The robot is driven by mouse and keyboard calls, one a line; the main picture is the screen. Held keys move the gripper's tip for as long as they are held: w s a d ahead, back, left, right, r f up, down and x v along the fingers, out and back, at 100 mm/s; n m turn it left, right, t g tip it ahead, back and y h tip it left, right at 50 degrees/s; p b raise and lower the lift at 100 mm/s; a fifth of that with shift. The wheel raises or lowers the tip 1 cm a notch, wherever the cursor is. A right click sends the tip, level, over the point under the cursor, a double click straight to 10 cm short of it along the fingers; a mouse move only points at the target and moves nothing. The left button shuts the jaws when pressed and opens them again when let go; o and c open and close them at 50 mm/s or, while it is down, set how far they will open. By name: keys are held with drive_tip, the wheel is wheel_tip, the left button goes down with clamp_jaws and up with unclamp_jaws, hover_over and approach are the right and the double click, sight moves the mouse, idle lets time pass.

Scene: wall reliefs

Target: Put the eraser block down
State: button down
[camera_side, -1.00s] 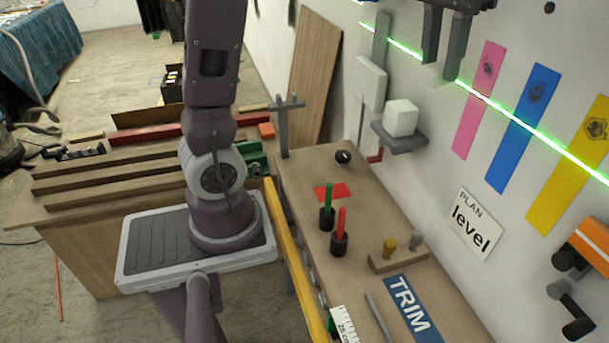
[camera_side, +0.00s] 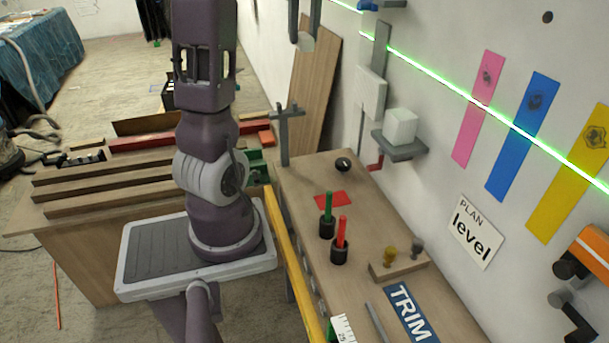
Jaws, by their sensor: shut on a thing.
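My gripper (camera_side: 304,36) is at the top of the picture, left of the wall and in front of the leaning wooden boards. The upper part of my gripper is cut off by the frame edge.
A white cube (camera_side: 401,125) stands on a grey wall shelf (camera_side: 402,151). The bench (camera_side: 300,166) holds a red patch (camera_side: 330,199), green and red markers in dark cups, and a TRIM label (camera_side: 408,312). A grey T-shaped post (camera_side: 284,135) rises at its far end.

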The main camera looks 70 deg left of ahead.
wheel_tip(320, 180, down, 37)
drive_tip(key=shift+w+d+f, duration=0.1)
drive_tip(key=shift+f, duration=0.05)
drive_tip(key=shift+f, duration=0.1)
drive_tip(key=c, duration=1.1)
unclamp_jaws()
